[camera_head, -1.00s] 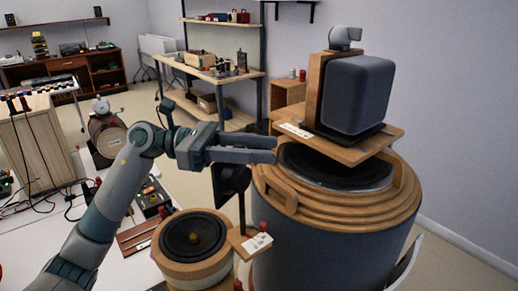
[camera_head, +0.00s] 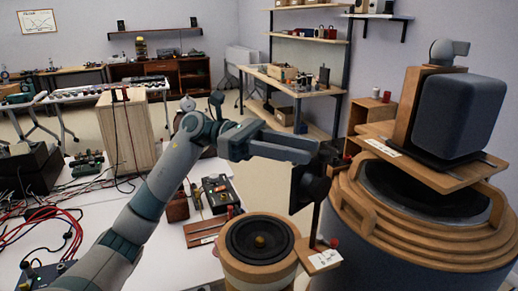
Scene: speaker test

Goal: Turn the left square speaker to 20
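A dark blue-grey square speaker (camera_head: 455,115) with rounded edges stands at the right on a wooden stand (camera_head: 425,172). A small black square-shaped unit (camera_head: 308,188) on a thin dark post stands left of it, near the middle. I cannot tell which is the left one meant. My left gripper (camera_head: 312,151) reaches in from the left, just above and overlapping the black unit in the picture. It is clear of the blue-grey speaker, and its fingers lie close together in this side view. Contact with the black unit cannot be made out. My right gripper is out of view.
A large round wooden-topped drum (camera_head: 385,225) carries the stand. A round speaker (camera_head: 260,240) with a black cone sits below my gripper. A white table (camera_head: 180,265) with cables and boxes fills the left. Shelves (camera_head: 300,95) stand behind.

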